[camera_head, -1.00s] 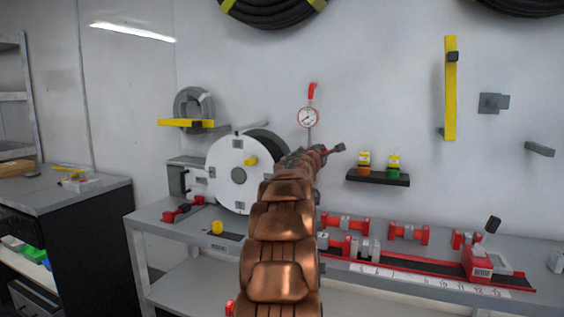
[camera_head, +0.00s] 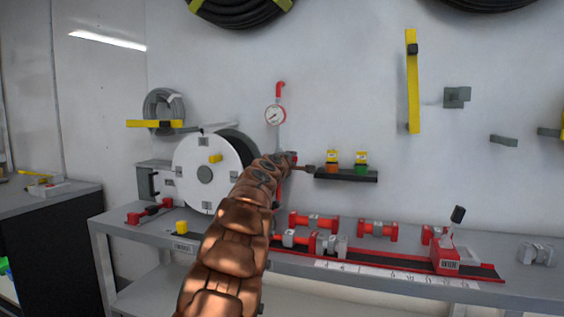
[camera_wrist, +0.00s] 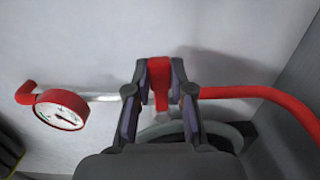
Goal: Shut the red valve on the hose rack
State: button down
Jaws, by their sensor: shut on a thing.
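The red valve handle (camera_wrist: 160,84) shows in the wrist view between my gripper's two dark fingers, with the fingers against its sides. My gripper (camera_wrist: 160,97) is shut on it. The white pipe (camera_wrist: 103,97) runs left from the valve to a red-rimmed gauge (camera_wrist: 61,110); a red pipe (camera_wrist: 245,93) curves off to the right. In the head view, the gauge (camera_head: 275,115) is on the wall above my gripper (camera_head: 290,161). My copper-coloured arm hides much of the valve there, so its angle is hard to tell.
A white hose reel (camera_head: 205,174) stands left of my arm on the grey bench (camera_head: 215,257). A dark shelf (camera_head: 345,174) with two small bottles is close on the right.

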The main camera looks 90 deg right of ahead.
jog(key=shift+f, duration=0.15)
jog(key=c, duration=1)
grip_release()
jog(key=shift+a, duration=0.15)
jog(key=v, duration=1.1)
jog(key=shift+a, duration=0.35)
jog(key=shift+w, duration=0.15)
